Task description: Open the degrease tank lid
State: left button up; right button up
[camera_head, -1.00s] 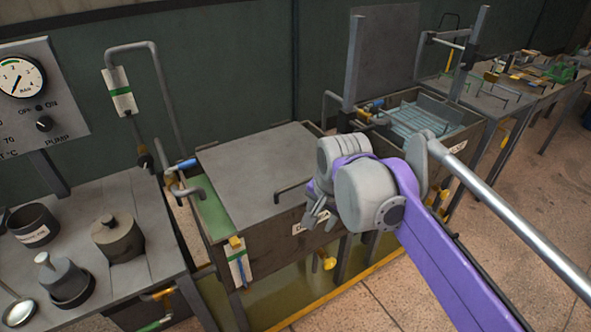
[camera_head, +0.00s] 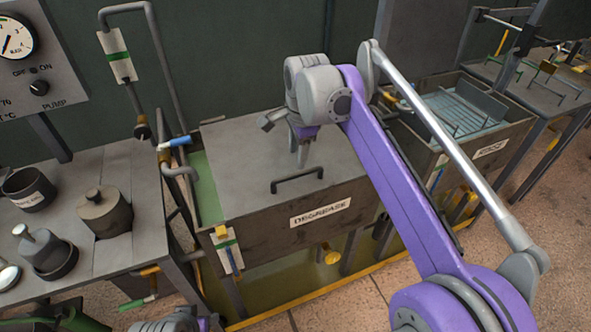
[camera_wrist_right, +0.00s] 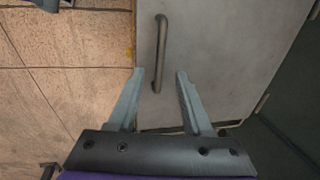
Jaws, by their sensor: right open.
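The degrease tank (camera_head: 330,225) stands in the middle of the head view, with a white DEGREASE label on its front. Its flat grey lid (camera_head: 240,160) lies over most of the top; a strip of green liquid shows at the left. A dark bar handle (camera_head: 298,180) is on the lid near the front edge. My right gripper (camera_head: 303,160) is above the lid, just behind the handle in the picture. In the right wrist view my right gripper (camera_wrist_right: 160,73) is open and empty, its fingers either side of the line of the handle (camera_wrist_right: 160,52). Contact cannot be told.
The rinse tank (camera_head: 490,148) with a rack in it stands to the right. A bench with pots (camera_head: 105,212) and a gauge panel (camera_head: 30,60) are at the left. A pipe (camera_head: 160,70) rises behind. A grey and purple part of mine shows at the bottom edge.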

aim_at(295, 174)
jog(key=f, duration=0.2)
jog(key=w+f, duration=0.1)
jog(key=f, duration=0.4)
jog(key=shift+w+a+f+b, duration=0.15)
jog(key=shift+w+f+b, duration=0.15)
jog(key=shift+f+b, duration=0.1)
jog(key=shift+r, duration=0.1)
jog(key=shift+c, duration=0.3)
grip_shut()
dwell(0.6)
